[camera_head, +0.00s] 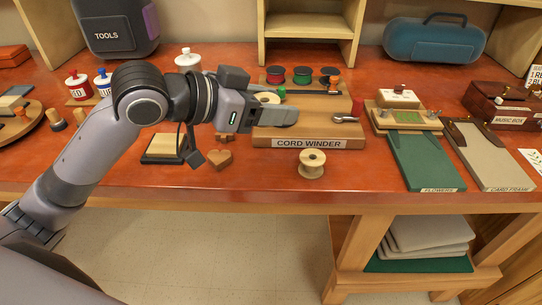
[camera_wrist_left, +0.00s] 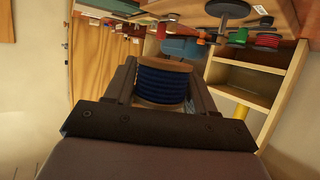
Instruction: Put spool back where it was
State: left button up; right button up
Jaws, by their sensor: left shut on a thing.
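My left gripper (camera_head: 284,112) is over the left part of the wooden cord winder (camera_head: 305,142). It is shut on a spool; in the left wrist view the spool (camera_wrist_left: 163,86) has dark blue cord and pale wooden ends, and sits between the two fingers. In the head view the fingers hide most of it; a pale round end (camera_head: 268,97) shows just behind them. A bare wooden spool (camera_head: 312,163) stands on the table in front of the winder. Red (camera_head: 275,74), green (camera_head: 301,74) and dark (camera_head: 329,74) spools stand in a row behind the winder. My right gripper is out of view.
A red-handled crank (camera_head: 350,116) is at the winder's right end. A green flowers board (camera_head: 425,160) and a grey card frame (camera_head: 490,155) lie to the right. The front strip beside the bare spool is clear.

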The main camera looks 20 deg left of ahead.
pick_arm(q)
send_over(271, 167)
notch_tip(271, 167, down, 6)
jog(key=shift+r+b, duration=0.25)
jog(key=shift+b, duration=0.1)
jog(key=shift+f, duration=0.45)
notch_tip(271, 167, down, 4)
jog(key=shift+r+b, duration=0.25)
jog(key=shift+b, duration=0.15)
jog(key=shift+f, duration=0.15)
jog(key=shift+f, duration=0.6)
jog(key=o, duration=0.7)
jog(key=shift+o, duration=0.2)
jog(key=shift+r, duration=0.1)
